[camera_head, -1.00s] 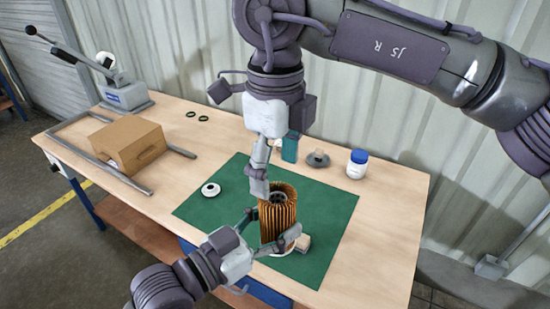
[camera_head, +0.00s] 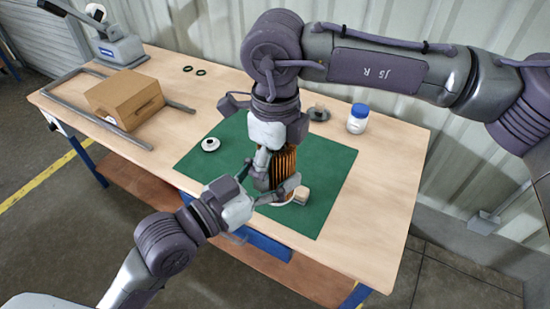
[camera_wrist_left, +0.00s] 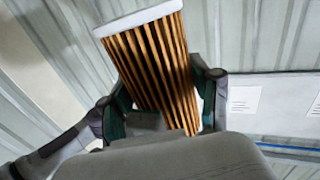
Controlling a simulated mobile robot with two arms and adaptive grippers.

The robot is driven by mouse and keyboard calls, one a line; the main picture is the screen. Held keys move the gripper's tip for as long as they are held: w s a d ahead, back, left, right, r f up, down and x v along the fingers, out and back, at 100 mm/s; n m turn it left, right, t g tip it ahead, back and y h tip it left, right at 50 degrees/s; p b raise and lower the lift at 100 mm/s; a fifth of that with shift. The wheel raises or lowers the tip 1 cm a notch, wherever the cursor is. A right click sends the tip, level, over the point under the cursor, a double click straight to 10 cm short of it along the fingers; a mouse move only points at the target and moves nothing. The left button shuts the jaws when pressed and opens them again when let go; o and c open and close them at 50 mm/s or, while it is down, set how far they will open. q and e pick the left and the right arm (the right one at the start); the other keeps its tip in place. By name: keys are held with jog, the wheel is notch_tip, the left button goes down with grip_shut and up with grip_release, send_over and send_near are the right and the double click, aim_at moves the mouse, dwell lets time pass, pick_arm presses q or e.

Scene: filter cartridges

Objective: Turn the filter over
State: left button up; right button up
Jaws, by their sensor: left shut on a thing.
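My left gripper (camera_head: 276,192) is shut on the lower part of the filter. In the left wrist view, the filter (camera_wrist_left: 155,70) lies between the two fingers of this gripper (camera_wrist_left: 162,108), its white end cap at the top of the picture. My right gripper (camera_head: 277,162) points down over the upper part of the filter and hides its top. Whether its fingers are closed on it cannot be seen.
A white round part (camera_head: 210,144) lies on the mat's left side. A white jar with a blue lid (camera_head: 357,119), a grey part (camera_head: 319,113), a cardboard box (camera_head: 124,100) and a lever press (camera_head: 115,45) stand around. The mat's right side is clear.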

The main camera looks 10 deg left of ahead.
pick_arm(q)
jog(key=shift+r, duration=0.15)
pick_arm(e)
jog(key=shift+s+f, duration=0.1)
jog(key=c, duration=0.8)
pick_arm(q)
jog(key=o, duration=1.1)
jog(key=shift+c, duration=0.2)
jog(key=shift+o, duration=1)
